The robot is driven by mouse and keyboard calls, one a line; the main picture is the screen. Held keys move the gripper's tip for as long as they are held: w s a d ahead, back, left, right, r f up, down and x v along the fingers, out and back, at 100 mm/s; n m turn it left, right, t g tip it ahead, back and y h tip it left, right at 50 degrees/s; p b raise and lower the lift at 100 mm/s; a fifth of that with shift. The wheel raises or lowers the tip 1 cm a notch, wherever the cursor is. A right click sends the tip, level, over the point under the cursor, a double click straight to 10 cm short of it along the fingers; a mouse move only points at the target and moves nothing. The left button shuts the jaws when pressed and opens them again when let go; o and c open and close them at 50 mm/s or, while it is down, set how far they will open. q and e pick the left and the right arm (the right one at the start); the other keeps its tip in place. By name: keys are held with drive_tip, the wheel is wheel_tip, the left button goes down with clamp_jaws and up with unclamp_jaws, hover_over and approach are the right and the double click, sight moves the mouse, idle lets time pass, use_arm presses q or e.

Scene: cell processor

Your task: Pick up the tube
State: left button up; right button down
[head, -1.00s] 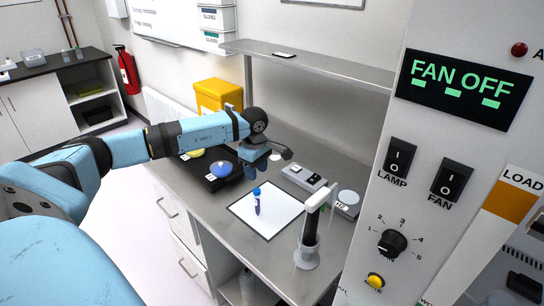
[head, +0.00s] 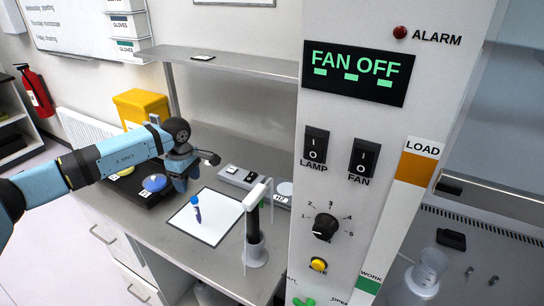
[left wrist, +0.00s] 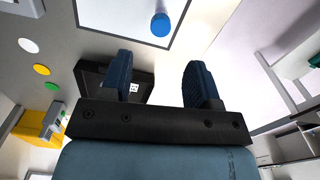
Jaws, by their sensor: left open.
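The tube (head: 198,214) has a blue cap and stands roughly upright on a white mat with a dark border (head: 186,226) on the grey bench. Its blue cap also shows at the top of the left wrist view (left wrist: 161,24). My left gripper (head: 182,184) is open and empty, above the bench just behind and left of the tube and apart from it. In the left wrist view its two dark blue fingers (left wrist: 160,75) are spread wide, with the cap beyond them. My right gripper is in neither view.
A black tray (head: 148,199) with yellow and blue round items lies left of the mat. A pipette on a stand (head: 256,252) is right of the mat. A panel reading FAN OFF (head: 335,150) stands at right. A yellow bin (head: 141,106) and a shelf (head: 230,61) are behind.

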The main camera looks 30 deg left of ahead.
sight(194, 198)
use_arm(q)
wheel_tip(194, 198, down, 5)
drive_tip(key=shift+f, duration=0.1)
drive_tip(key=f, duration=0.5)
drive_tip(key=shift+w+d+f, duration=0.1)
drive_tip(key=shift+d, duration=0.3)
clamp_jaws()
wheel_tip(194, 198, up, 10)
drive_tip(key=shift+r, duration=0.1)
